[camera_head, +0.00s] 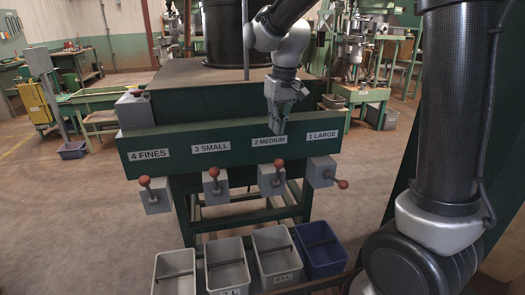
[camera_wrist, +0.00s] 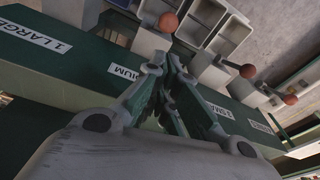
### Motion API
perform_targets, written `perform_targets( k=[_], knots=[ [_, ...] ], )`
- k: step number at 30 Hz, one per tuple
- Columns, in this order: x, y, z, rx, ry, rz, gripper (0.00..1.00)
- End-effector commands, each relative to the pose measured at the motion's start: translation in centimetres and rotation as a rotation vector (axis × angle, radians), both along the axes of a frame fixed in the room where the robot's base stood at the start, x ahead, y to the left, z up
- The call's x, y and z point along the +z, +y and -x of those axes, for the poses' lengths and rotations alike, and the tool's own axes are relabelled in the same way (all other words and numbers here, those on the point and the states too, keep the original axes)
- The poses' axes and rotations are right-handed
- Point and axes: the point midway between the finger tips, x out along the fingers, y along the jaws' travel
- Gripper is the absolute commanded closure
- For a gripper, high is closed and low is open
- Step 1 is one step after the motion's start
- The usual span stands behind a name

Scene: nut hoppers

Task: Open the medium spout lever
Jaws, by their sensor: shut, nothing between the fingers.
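The medium spout (camera_head: 271,180) is a grey block below the "2 MEDIUM" label (camera_head: 269,141) on the green hopper front. Its lever ends in a red-brown ball (camera_head: 279,164) at the block's upper right. My gripper (camera_head: 279,131) is shut and empty, in front of the label and above the ball, apart from it. In the wrist view my gripper (camera_wrist: 172,88) covers part of the medium label (camera_wrist: 123,73). A red-brown ball (camera_wrist: 168,22) shows beyond the fingertips there, probably the medium one.
The large spout (camera_head: 321,171) has its lever ball (camera_head: 343,184) out to the right and low. The small (camera_head: 215,186) and fines (camera_head: 154,196) spouts have balls up. Bins (camera_head: 229,267) stand below, one blue (camera_head: 320,249).

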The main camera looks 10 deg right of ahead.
Motion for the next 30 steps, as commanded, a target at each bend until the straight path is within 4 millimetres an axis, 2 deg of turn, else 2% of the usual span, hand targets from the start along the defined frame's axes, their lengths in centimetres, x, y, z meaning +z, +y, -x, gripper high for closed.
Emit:
perform_targets(
  k=[7,11,24,30],
  knots=[
    [0.0,0.0,0.0,-0.001,0.0,0.0,1.0],
    [-0.8,0.0,0.0,0.0,0.002,0.0,1.0],
    [-8.1,0.5,-1.0,0.0,0.003,0.002,1.0],
    [-9.7,0.6,-1.2,0.0,0.001,0.0,1.0]
  ],
)
